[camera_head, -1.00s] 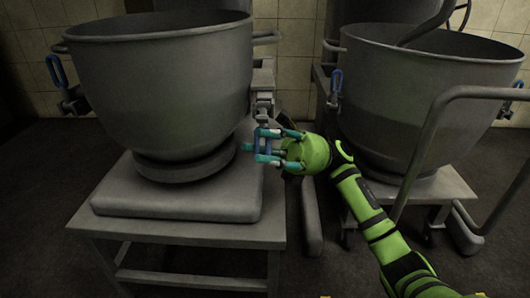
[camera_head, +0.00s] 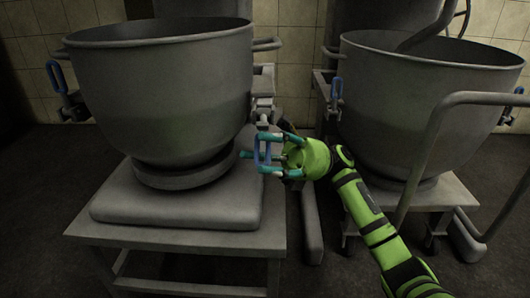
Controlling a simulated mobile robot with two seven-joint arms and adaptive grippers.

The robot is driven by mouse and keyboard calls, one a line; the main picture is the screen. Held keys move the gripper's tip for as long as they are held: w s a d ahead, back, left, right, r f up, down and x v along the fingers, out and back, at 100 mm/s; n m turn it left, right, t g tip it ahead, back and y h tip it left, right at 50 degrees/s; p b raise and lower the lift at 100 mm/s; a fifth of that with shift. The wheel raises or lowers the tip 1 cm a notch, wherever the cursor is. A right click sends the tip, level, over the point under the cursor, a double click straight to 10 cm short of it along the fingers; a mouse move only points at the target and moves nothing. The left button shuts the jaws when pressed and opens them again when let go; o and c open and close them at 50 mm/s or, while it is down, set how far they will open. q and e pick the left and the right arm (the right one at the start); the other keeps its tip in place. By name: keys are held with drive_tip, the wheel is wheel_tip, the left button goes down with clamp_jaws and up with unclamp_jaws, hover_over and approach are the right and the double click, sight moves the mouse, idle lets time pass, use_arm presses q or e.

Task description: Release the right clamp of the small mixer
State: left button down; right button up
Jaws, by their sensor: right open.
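The small mixer's grey bowl (camera_head: 160,95) sits at the left on its stand. Its right clamp is a metal bracket (camera_head: 264,104) on the bowl's right side, with a blue loop handle (camera_head: 264,140) hanging down and outward below it. My right gripper (camera_head: 266,153), with teal fingers on a green arm, is at this handle. Its fingers are open and spread around the loop; I cannot tell whether they touch it. The fingers and handle partly overlap. The left clamp's blue handle (camera_head: 52,76) stands upright on the bowl's other side. My left gripper is out of view.
A second bowl (camera_head: 420,105) stands at the right on a wheeled trolley with a tubular push handle (camera_head: 432,150); another blue clamp handle (camera_head: 336,88) is on its left side. The grey stand (camera_head: 175,235) lies under the small bowl. A narrow gap separates the two.

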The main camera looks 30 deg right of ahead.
drive_tip(key=v, duration=0.7)
drive_tip(key=shift+d, duration=0.15)
drive_tip(key=shift+f, duration=0.15)
